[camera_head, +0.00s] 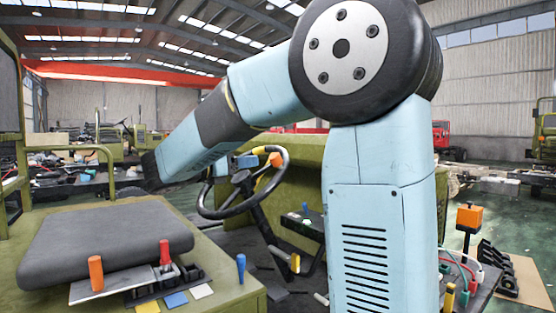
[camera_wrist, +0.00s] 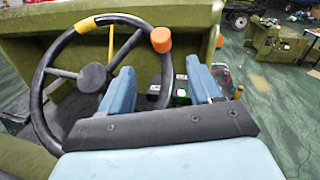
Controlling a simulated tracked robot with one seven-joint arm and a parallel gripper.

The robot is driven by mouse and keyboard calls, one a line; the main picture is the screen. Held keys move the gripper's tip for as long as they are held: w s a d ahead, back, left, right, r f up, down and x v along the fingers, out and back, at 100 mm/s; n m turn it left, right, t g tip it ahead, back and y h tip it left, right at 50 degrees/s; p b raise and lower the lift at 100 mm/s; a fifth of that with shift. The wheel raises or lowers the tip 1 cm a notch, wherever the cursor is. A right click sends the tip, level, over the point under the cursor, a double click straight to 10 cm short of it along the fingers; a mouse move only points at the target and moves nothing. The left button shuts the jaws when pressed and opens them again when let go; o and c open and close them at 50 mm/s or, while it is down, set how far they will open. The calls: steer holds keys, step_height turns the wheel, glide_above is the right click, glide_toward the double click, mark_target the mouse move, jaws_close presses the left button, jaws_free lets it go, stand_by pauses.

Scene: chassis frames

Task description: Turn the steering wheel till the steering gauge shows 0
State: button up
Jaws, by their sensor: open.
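The steering wheel (camera_head: 284,182) is black with an orange knob (camera_head: 275,159) on its rim. In the wrist view the wheel (camera_wrist: 40,100) fills the left and middle, with a yellow band at its upper left and the orange knob (camera_wrist: 161,40) at its upper right. My gripper (camera_wrist: 160,64) is open, with its two blue fingers apart. The rim below the knob shows between the fingers; I cannot tell if either touches it. A small green-lit display (camera_wrist: 181,95) shows behind the right finger. I cannot tell if it is the steering gauge, and no number is readable.
A dark seat cushion (camera_head: 105,235) lies at the left, with orange and red pegs (camera_head: 95,272) before it. A panel with levers (camera_head: 305,215) stands right of the wheel. An orange box (camera_head: 469,217) stands at the right. Green floor (camera_wrist: 275,115) shows beyond the chassis.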

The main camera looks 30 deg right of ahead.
mark_target(270, 158)
steer(key=x, duration=1.3)
steer(key=shift+w+d, duration=0.15)
steer(key=shift+d, duration=0.15)
steer(key=shift+r, duration=0.1)
jaws_close()
